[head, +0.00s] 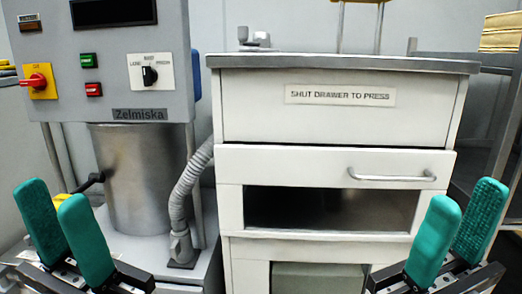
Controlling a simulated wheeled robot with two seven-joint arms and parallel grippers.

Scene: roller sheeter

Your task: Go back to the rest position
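My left gripper (63,236) is at the lower left, with its two green fingers apart and nothing between them. It is in front of the grey machine's steel drum. My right gripper (461,234) is at the lower right, also with its green fingers apart and empty. It is in front of the right side of the white cabinet. Neither gripper appears to touch anything.
The grey machine (160,90) has a red-on-yellow knob (38,81), buttons and a hose (187,195). The white cabinet (350,120) is labelled "SHUT DRAWER TO PRESS". Its drawer (300,166) has a bar handle (392,176), with a dark opening below. A rack stands at right.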

